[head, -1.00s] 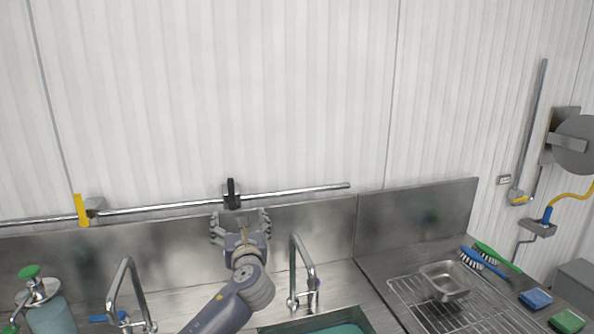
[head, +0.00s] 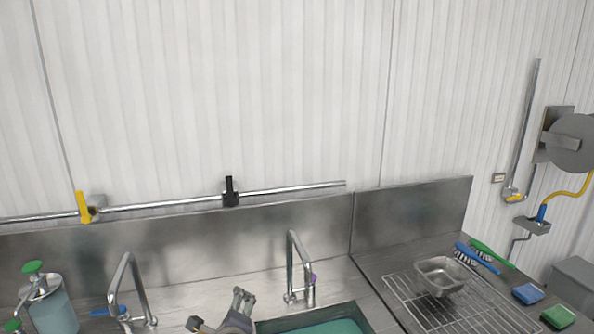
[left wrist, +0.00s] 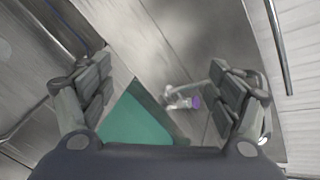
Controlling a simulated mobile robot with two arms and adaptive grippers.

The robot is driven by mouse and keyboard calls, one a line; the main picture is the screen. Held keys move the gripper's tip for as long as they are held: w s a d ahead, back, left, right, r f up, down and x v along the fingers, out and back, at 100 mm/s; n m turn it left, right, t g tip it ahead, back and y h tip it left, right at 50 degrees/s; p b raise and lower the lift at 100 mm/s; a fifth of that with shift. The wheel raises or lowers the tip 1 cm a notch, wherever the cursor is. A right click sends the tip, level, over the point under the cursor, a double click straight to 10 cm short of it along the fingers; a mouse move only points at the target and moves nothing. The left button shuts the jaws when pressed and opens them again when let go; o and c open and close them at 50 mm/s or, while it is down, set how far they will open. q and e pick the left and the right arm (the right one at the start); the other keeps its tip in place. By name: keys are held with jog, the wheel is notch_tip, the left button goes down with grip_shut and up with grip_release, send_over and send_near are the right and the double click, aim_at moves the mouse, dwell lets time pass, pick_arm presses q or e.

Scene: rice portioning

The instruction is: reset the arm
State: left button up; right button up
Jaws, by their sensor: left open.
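My left gripper (left wrist: 166,92) is open in the left wrist view, with its two padded fingers wide apart and nothing between them. Beyond the fingers that view shows the sink with its green bottom (left wrist: 135,122) and a faucet with a purple tip (left wrist: 195,102). In the head view only a small part of my left gripper and wrist (head: 240,305) shows at the bottom edge, left of the sink (head: 335,329). My right gripper is in neither view.
Two curved faucets (head: 290,265) rise from the steel counter. A green-topped soap bottle (head: 50,305) stands at left. A wall rail (head: 290,191) carries a yellow and a black lever. A metal pan (head: 440,276) sits on a wire rack at right, near brushes and sponges.

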pick_arm(q)
jog(key=s+a+f+n+g+h, duration=0.1)
jog(key=s+f+n+g, duration=0.1)
jog(key=s+f+n, duration=0.45)
jog(key=s+a+f+n+g+h, duration=0.1)
jog(key=s+f+n+g, duration=0.25)
jog(key=s, duration=0.65)
jog(key=s+a+f+n+g+h, duration=0.15)
jog(key=s+n, duration=0.35)
jog(key=s, duration=0.5)
jog(key=s+a+f+n+g, duration=0.2)
jog(key=s+n, duration=0.4)
jog(key=s, duration=0.5)
notch_tip(320, 180, down, 34)
jog(key=s+f+g+b, duration=0.1)
jog(key=b, duration=0.7)
jog(key=s+a+f+b, duration=0.1)
jog(key=s+f+b, duration=0.2)
jog(key=s+f, duration=0.5)
jog(key=s+a+f+g+b, duration=0.1)
jog(key=s+f+b, duration=0.2)
jog(key=s+f, duration=0.6)
notch_tip(320, 180, down, 4)
jog(key=shift+a+f+m, duration=0.2)
jog(key=shift+a+m, duration=0.05)
jog(key=shift+m, duration=0.15)
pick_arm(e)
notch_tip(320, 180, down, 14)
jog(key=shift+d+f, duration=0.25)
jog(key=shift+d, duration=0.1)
